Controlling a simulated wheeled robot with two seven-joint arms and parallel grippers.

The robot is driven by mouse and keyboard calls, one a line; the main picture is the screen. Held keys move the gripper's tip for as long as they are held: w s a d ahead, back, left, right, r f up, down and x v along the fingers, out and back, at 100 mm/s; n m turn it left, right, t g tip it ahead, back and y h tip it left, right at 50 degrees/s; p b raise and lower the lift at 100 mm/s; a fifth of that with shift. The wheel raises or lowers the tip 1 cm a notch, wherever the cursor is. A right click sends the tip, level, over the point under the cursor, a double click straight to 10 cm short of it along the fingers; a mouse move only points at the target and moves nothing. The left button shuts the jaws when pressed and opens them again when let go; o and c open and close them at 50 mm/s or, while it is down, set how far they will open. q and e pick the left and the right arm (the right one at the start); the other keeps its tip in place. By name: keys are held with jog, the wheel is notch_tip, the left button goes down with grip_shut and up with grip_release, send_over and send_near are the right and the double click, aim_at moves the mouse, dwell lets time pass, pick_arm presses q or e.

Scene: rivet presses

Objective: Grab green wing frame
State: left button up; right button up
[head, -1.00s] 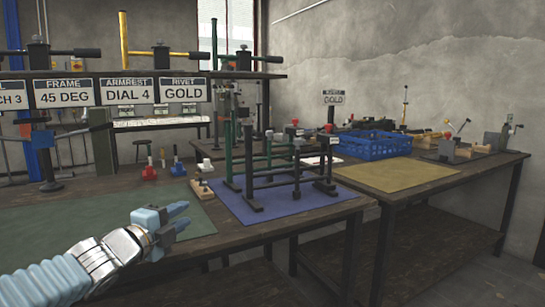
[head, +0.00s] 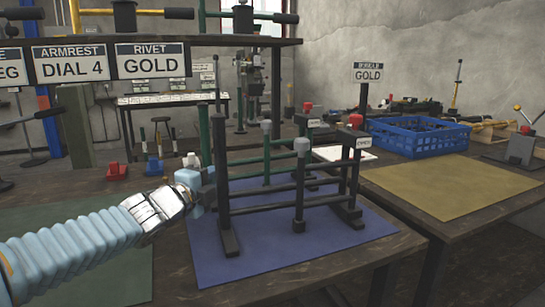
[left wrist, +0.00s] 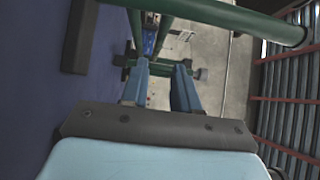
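The green wing frame (head: 266,152) stands on the blue mat, behind a similar black frame (head: 290,190) that partly hides it. Its tall green post at the left end rises just beyond my left gripper (head: 206,184). In the left wrist view the left gripper (left wrist: 160,76) has its two blue fingers apart. Green tubes of the frame (left wrist: 230,20) run past and beyond the fingertips, with a green bar across the gap. I cannot tell whether the fingers touch it. My right gripper is not in view.
The blue mat (head: 290,255) has bare room in front of the black frame. A blue crate (head: 418,137) and a yellow mat (head: 455,187) are on the right table. A shelf with signs (head: 150,62) hangs over the left side. Small red and blue tools stand behind my arm.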

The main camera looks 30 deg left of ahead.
aim_at(245, 162)
pick_arm(q)
jog(key=w+p, duration=0.1)
jog(key=w, duration=1)
jog(key=shift+w, duration=0.2)
grip_shut()
